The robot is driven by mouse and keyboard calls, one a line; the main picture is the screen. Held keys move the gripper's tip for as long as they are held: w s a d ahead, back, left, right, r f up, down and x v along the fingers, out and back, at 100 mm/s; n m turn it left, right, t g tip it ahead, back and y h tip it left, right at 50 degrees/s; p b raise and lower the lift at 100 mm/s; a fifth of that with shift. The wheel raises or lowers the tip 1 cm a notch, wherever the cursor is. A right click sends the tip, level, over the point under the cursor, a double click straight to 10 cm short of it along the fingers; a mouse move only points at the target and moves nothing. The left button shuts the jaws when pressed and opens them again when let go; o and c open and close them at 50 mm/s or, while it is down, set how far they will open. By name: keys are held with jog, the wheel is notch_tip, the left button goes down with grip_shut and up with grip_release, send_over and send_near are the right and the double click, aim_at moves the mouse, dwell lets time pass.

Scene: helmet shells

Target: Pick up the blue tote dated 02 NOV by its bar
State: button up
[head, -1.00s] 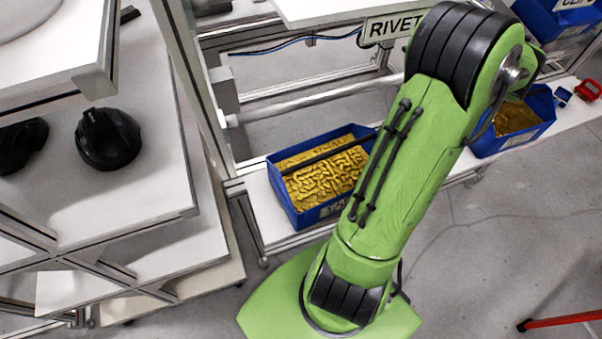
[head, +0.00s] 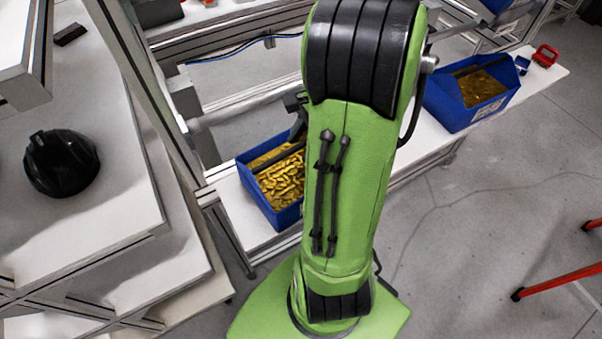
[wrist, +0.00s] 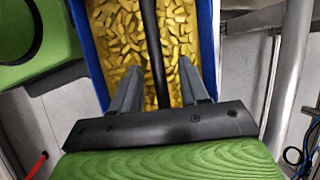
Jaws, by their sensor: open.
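A blue tote (head: 288,217) filled with gold-coloured pieces stands on the low white shelf, left of my arm in the head view. Its dark bar (head: 274,161) crosses over the contents. My gripper (head: 298,132) is partly hidden by my arm there and is over this tote. In the wrist view, my gripper (wrist: 158,68) is open, with one finger on each side of the black bar (wrist: 151,40) and a gap to it on both sides. The blue tote walls (wrist: 206,35) show beyond the fingers. No date on the tote is readable.
A second blue tote (head: 446,108) with brownish-gold contents and a bar stands farther right on the shelf. Red (head: 545,56) and blue small items lie beyond it. A black helmet shell (head: 61,163) sits on the white table at left. A metal post (head: 140,90) stands left of the near tote.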

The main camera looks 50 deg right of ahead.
jog(key=shift+w+a+f, duration=0.1)
jog(key=shift+f, duration=0.35)
jog(key=shift+r, duration=0.1)
grip_shut()
dwell(1.0)
